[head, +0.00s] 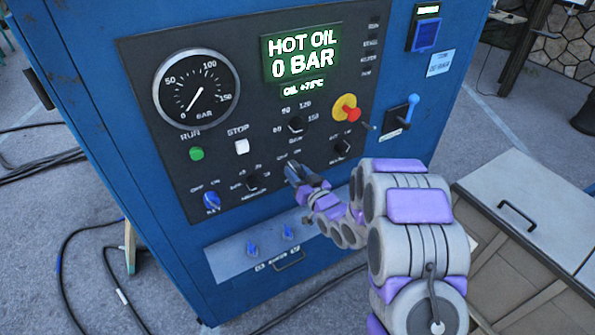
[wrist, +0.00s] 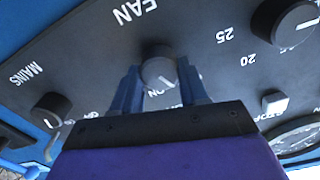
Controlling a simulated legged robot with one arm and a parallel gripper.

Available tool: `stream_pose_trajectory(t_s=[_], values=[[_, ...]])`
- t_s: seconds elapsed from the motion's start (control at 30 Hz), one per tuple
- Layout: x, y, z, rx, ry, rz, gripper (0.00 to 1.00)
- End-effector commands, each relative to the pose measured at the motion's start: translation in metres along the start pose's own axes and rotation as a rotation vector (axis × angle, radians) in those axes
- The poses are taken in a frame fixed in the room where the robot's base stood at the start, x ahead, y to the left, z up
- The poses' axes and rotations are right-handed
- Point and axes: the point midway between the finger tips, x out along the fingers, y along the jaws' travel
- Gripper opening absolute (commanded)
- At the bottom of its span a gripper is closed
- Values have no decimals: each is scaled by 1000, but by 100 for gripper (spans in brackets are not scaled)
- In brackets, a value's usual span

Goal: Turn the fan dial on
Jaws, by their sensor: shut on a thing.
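The dark round fan dial (wrist: 158,68) is at the centre of the wrist view, below the word FAN on the black panel. My gripper (wrist: 160,88) has its two blue fingers on either side of the dial, shut on it. In the head view my gripper (head: 292,172) reaches the lower middle of the control panel and hides the dial. The dial's pointer is not clear enough to read.
The blue cabinet's panel (head: 130,75) carries a pressure gauge (head: 196,88), a green button (head: 197,153), a white stop button (head: 241,147), other dark knobs (head: 253,181) and a red emergency knob (head: 347,110). A blue lever (head: 411,104) is at right. Cables lie on the floor.

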Motion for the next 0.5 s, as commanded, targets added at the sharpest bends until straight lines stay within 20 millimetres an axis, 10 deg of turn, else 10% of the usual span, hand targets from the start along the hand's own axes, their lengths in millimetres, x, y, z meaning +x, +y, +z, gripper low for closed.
stream_pose_trajectory(t_s=[0.5], values=[[0,2,-4,439,1,3,13]])
